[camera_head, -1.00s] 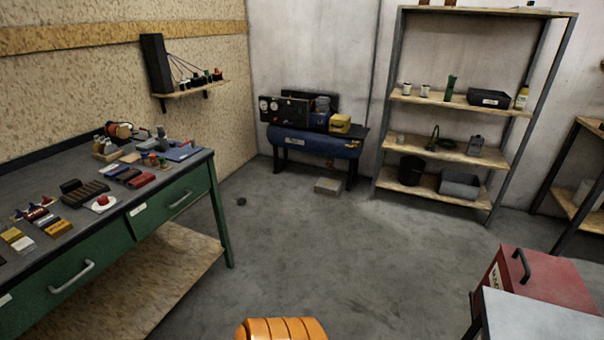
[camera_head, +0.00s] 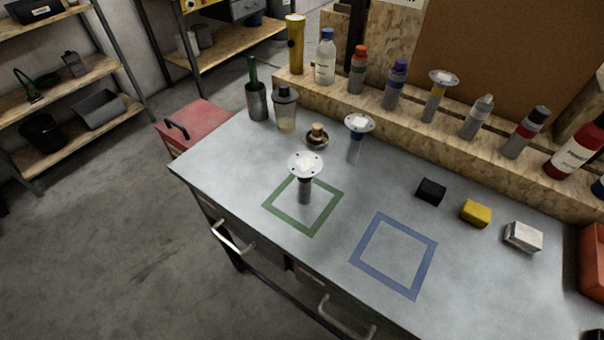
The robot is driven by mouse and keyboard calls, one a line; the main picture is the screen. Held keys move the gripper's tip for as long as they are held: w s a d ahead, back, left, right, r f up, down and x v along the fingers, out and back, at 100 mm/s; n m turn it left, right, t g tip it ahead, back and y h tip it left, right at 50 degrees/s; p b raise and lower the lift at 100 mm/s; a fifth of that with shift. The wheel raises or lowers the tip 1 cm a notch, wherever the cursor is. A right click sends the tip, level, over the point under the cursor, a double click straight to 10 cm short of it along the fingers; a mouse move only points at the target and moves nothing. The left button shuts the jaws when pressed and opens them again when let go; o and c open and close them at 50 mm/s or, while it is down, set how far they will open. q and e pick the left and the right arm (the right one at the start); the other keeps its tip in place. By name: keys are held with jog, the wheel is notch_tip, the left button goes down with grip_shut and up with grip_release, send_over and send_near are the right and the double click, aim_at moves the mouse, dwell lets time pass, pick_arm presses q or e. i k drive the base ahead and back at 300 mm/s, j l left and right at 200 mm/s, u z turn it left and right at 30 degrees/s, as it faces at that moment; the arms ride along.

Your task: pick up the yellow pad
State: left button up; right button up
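The yellow pad (camera_head: 476,213) is a small block lying on the grey metal table (camera_head: 225,168), toward the right in the head view. It sits between a black pad (camera_head: 431,191) on its left and a white pad (camera_head: 523,236) on its right, apart from both. Nothing covers it. Neither of my grippers shows in the head view.
A green square outline (camera_head: 273,205) and a blue one (camera_head: 428,262) mark the tabletop. A white-topped stand (camera_head: 305,165) is at the green square; another (camera_head: 359,124) stands behind. Bottles line a wooden ledge (camera_head: 400,118). A red box (camera_head: 195,122) is left.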

aim_at(477, 214)
jog(key=z, duration=1.5)
jog(key=k+l+u, duration=0.25)
jog(key=i, duration=0.05)
